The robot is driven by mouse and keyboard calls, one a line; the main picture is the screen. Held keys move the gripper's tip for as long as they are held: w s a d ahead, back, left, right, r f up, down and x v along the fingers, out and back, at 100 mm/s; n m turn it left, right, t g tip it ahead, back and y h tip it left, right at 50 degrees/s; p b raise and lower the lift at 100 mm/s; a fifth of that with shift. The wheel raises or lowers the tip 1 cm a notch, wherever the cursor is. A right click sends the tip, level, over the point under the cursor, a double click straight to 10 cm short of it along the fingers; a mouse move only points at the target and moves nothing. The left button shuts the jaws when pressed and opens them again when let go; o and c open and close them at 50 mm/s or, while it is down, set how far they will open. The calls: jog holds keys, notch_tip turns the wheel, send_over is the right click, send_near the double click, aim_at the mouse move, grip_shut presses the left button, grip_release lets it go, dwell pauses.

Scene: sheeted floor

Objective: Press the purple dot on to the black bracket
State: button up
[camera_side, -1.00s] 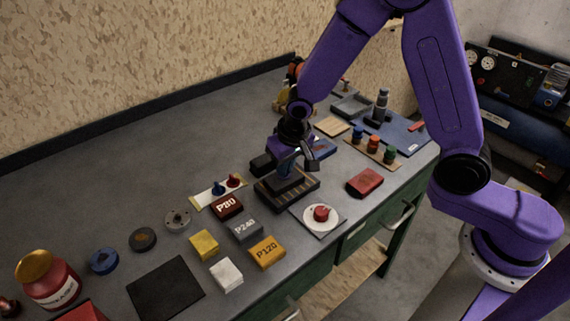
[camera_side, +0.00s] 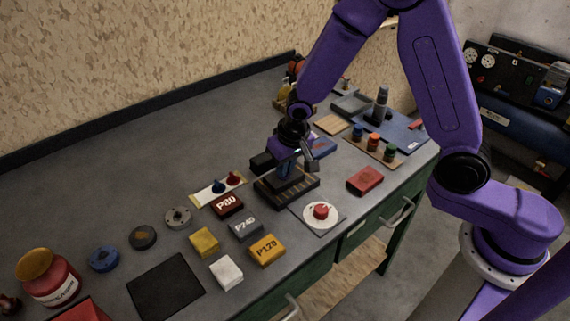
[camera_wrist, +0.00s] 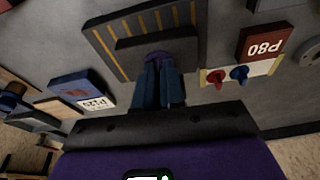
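The black bracket (camera_wrist: 128,46) is a dark block standing on a striped base (camera_wrist: 100,42) in the wrist view. The striped base also shows in the side view (camera_side: 307,190), below my gripper. My gripper (camera_wrist: 159,66) points at the bracket, with its two blue fingers close together. The purple dot (camera_wrist: 158,56) shows as a small purple patch at the fingertips, against the bracket's near side. The fingers hide most of it. Whether it touches the bracket fully is too small to tell.
A red P80 box (camera_side: 227,204), a grey P240 box (camera_side: 245,229) and a yellow P120 box (camera_side: 266,250) lie in front-left of the base. A white dial with a red knob (camera_side: 320,212) is near the front edge. A strip with coloured pegs (camera_side: 207,192) lies left.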

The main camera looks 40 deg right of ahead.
jog(key=o, duration=0.4)
jog(key=shift+r, duration=0.1)
jog(key=v, duration=1.7)
jog(key=s+d+f+n+g, duration=0.1)
jog(key=s+d+n, duration=0.2)
jog(key=s, duration=0.5)
jog(key=s+d+f+n, duration=0.1)
jog(key=s+d+n, duration=0.2)
jog(key=s+n, duration=0.3)
jog(key=s+d+f+n+g, duration=0.1)
jog(key=s+d+n, duration=0.2)
jog(key=s, duration=0.8)
jog(key=shift+d+f+n+g+y, duration=0.3)
jog(key=shift+d+f+n, duration=0.1)
jog(key=shift+n, duration=0.3)
